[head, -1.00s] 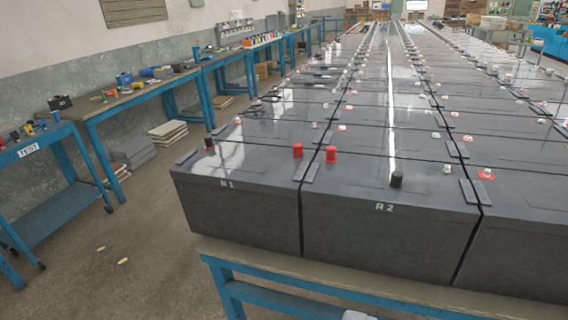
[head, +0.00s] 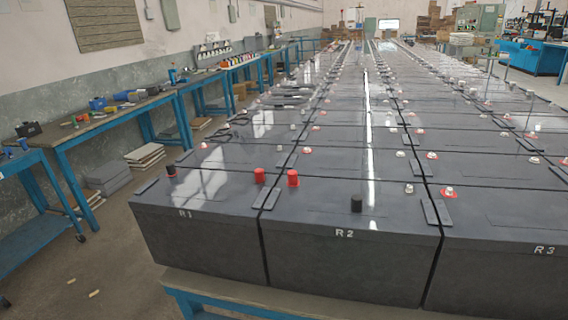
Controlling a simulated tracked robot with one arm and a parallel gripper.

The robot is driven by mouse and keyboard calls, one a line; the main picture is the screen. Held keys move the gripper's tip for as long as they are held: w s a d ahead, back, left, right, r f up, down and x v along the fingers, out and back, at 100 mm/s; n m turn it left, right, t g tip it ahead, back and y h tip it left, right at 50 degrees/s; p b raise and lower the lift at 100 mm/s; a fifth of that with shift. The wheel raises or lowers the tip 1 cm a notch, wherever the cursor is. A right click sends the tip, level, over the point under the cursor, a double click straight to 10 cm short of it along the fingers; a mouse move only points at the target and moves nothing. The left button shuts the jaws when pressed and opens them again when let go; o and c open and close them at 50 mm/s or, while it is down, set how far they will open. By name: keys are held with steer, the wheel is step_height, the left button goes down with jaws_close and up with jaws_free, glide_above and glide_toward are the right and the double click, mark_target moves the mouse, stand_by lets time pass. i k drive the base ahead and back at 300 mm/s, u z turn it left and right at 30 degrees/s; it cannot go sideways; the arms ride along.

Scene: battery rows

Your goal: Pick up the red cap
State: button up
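Two red caps stand on the front batteries. One red cap (head: 259,175) is at the right end of battery R1 (head: 200,232). The other red cap (head: 293,178) is at the left end of battery R2 (head: 345,258). A small gap between the two batteries separates them. My gripper is not in the view, so I cannot see whether it is open or shut.
Black caps stand on R1 (head: 171,171) and on R2 (head: 356,203). Battery R3 (head: 520,270) is at the right. The batteries rest on a blue-framed bench (head: 215,300). Blue workbenches line the left wall, with open floor (head: 100,270) between.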

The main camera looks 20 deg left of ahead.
mark_target(259, 172)
steer(key=u, duration=0.1)
steer(key=i, duration=1.15)
steer(key=u, duration=0.85)
steer(key=i, duration=0.4)
steer(key=u, duration=0.25)
steer(key=k, duration=0.9)
steer(key=u, duration=0.15)
steer(key=i, duration=0.9)
steer(key=z, duration=0.05)
